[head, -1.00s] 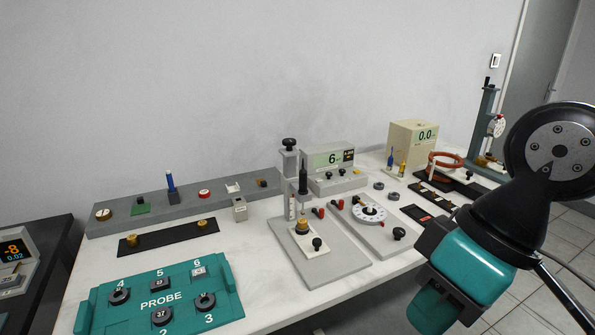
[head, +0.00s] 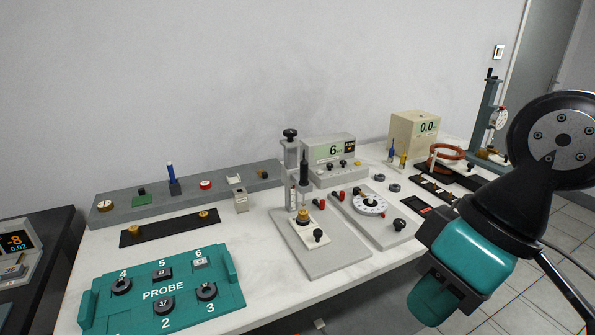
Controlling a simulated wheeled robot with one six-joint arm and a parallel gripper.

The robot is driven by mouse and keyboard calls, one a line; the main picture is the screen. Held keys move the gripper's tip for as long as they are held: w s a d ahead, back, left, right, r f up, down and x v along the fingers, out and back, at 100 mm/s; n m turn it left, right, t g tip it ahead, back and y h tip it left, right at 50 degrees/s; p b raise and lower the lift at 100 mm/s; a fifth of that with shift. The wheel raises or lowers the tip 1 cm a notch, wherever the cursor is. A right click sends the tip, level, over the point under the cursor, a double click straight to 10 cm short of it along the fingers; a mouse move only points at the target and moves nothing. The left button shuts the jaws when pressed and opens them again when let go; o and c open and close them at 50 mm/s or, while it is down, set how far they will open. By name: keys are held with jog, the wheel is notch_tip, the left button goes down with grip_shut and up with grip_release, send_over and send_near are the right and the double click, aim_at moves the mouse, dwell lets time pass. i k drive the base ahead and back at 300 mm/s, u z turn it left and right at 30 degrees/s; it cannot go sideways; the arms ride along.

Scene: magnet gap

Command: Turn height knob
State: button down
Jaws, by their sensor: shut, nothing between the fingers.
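A black knob (head: 290,133) sits on top of a short grey post at the back of a grey base plate (head: 335,262); it may be the height knob, but no label is readable. On the same plate stand a black upright probe (head: 303,168) with a brass foot and a pale stage (head: 308,234) with a smaller black knob (head: 318,236). Another black knob (head: 399,224) is beside a white numbered dial (head: 369,204) to the right. My arm fills the right side, well apart from these knobs. My gripper is not visible.
A teal PROBE tray (head: 190,312) is at front left. A meter reading 6 (head: 332,152) and a beige box reading 0.0 (head: 415,140) stand behind. A grey bar (head: 225,186) with small parts runs along the wall. Bare white tabletop (head: 258,270) shows between the tray and plate.

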aim_at(289, 133)
jog(key=u, duration=0.75)
jog(key=i, duration=1.1)
jog(key=z, duration=0.65)
